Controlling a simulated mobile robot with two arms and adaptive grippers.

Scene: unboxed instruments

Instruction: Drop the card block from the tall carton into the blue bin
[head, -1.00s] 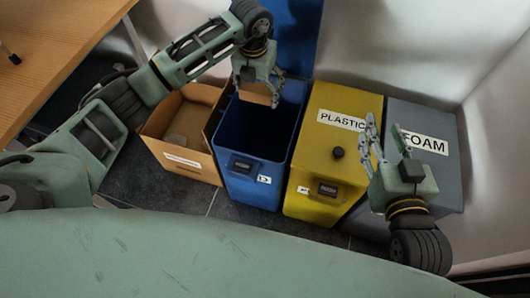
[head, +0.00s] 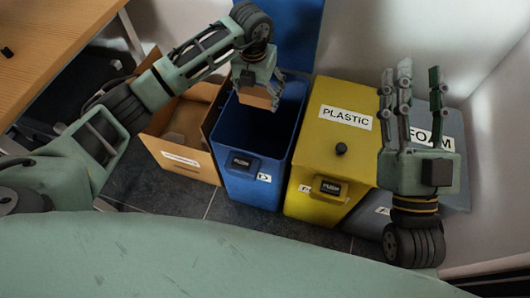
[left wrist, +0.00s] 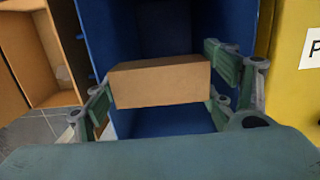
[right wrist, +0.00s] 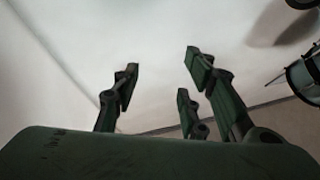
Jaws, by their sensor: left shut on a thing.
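The card block (left wrist: 160,82) is a plain brown block held between the fingers of my left gripper (left wrist: 165,95). In the head view the block (head: 256,97) shows below my left gripper (head: 262,90), over the open top of the blue bin (head: 250,165). In the left wrist view the blue bin (left wrist: 165,124) is behind and below the block. My right gripper (head: 406,85) is open and empty, fingers up, in front of the grey bin; it also shows in the right wrist view (right wrist: 160,85) against a pale wall.
An open brown carton (head: 180,160) with a white label stands left of the blue bin. The yellow PLASTIC bin (head: 325,155) stands right of it, closed. The grey FOAM bin (head: 455,180) is farther right. A wooden table (head: 50,45) is at upper left.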

